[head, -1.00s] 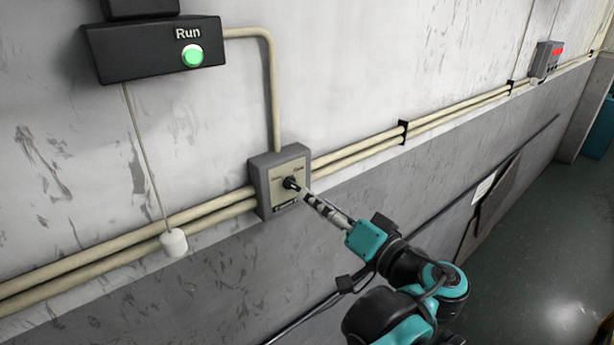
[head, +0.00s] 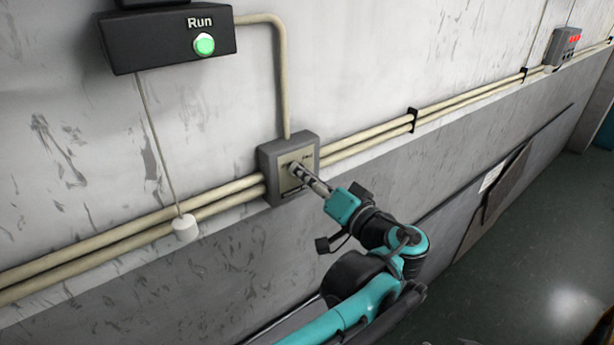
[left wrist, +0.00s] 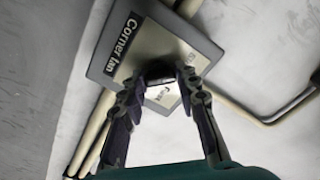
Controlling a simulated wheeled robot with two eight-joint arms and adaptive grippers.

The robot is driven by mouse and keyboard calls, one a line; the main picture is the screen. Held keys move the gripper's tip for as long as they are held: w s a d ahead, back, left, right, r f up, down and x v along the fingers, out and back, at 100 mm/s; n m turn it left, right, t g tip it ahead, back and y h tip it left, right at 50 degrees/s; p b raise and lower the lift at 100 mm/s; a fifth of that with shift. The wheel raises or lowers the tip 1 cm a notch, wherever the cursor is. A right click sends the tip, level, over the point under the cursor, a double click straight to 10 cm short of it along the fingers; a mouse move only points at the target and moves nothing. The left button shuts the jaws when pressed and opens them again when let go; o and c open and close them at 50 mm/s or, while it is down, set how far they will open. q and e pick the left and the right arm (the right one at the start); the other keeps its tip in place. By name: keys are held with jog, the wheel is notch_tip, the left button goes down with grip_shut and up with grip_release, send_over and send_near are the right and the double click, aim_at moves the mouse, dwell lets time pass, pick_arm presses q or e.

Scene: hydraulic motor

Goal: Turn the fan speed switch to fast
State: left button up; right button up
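The fan speed switch is a grey wall box (head: 268,172) with a pale face plate. In the left wrist view the box (left wrist: 101,70) shows turned, with a black label that reads "Corner fan". My left gripper (head: 297,171) is at the face plate and covers the knob in the head view. In the left wrist view my left gripper's fingers (left wrist: 163,80) stand apart on either side of the dark knob, which is mostly hidden. I cannot tell whether both fingers press on it. The knob's setting cannot be read. My right gripper is not in view.
A black box marked "Run" with a lit green button (head: 204,44) is on the wall at upper left. Beige pipes (head: 376,133) run along the wall through the switch box. A white pull (head: 185,228) hangs by a cord. A grey device with red digits (head: 562,46) is far right.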

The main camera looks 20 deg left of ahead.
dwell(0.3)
pick_arm(q)
jog(key=shift+m+b, duration=1.8)
jog(key=shift+m, duration=7.1)
jog(key=o, duration=1.2)
jog(key=shift+c, duration=0.2)
